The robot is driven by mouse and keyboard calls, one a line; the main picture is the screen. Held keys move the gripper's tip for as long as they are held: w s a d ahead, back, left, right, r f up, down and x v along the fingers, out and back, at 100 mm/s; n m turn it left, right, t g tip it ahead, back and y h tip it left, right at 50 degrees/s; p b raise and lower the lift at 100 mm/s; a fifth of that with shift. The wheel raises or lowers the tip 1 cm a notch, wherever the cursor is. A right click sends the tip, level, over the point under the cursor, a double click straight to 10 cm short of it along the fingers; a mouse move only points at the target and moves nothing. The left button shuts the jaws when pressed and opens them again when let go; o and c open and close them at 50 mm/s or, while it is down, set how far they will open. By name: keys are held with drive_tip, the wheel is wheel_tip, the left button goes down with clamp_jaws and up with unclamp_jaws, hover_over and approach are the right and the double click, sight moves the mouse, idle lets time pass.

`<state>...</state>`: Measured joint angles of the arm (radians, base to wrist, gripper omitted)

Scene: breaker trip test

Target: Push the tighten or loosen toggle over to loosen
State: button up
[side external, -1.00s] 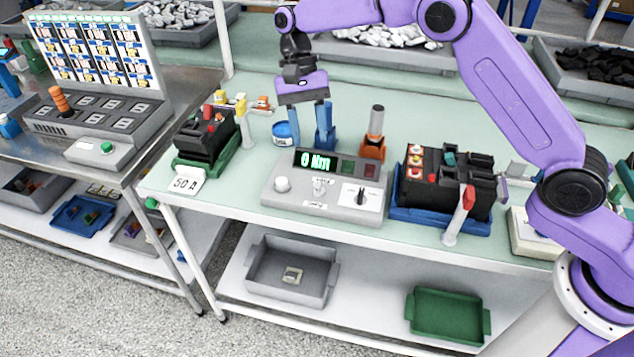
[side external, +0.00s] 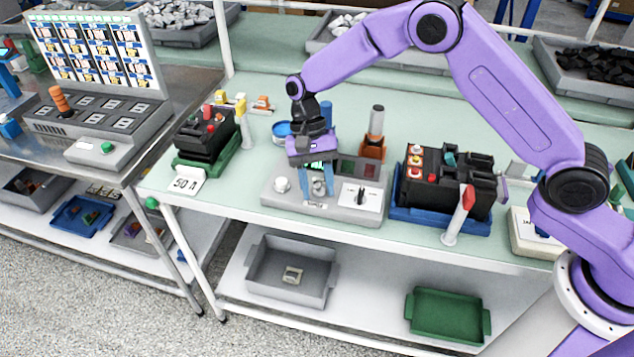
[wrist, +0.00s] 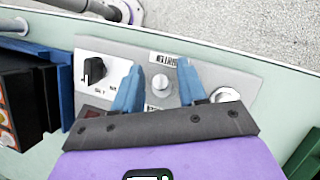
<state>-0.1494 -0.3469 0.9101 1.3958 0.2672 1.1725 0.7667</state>
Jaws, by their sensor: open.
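The grey control box (side external: 372,212) sits near the front edge of the green bench. Its small silver toggle (wrist: 161,84) shows in the wrist view, between a label plate on either side; I cannot read which one says loosen. Its lean is hard to tell. My gripper (side external: 318,192) points down over the box, its blue fingers around the toggle's spot and hiding most of it in the side view. In the wrist view my gripper (wrist: 159,68) is open, one finger on each side of the toggle, with no clear contact. The display is mostly covered by my gripper.
The box also carries a black rotary knob (side external: 361,197) and a round pale button (side external: 282,184). A black breaker in a blue cradle (side external: 438,221) stands close on the right. Another black breaker (side external: 205,132) stands left, behind a "50 A" card (side external: 187,182).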

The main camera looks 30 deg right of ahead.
clamp_jaws()
drive_tip(key=shift+w, duration=0.1)
drive_tip(key=shift+w+d+r+g+y, duration=0.1)
drive_tip(key=shift+w+d+g+y, duration=0.1)
drive_tip(key=shift+g+y, duration=0.25)
drive_tip(key=shift+w+d+r+g+y, duration=0.1)
drive_tip(key=shift+w+d+g+y, duration=0.1)
drive_tip(key=shift+g+y, duration=0.25)
drive_tip(key=shift+w+d+n+g+y, duration=0.3)
drive_tip(key=shift+g+y, duration=0.4)
drive_tip(key=shift+g, duration=0.15)
drive_tip(key=shift+w+d+n+g+y, duration=0.2)
drive_tip(key=shift+w+d+g+y, duration=0.1)
drive_tip(key=shift+g+y, duration=0.5)
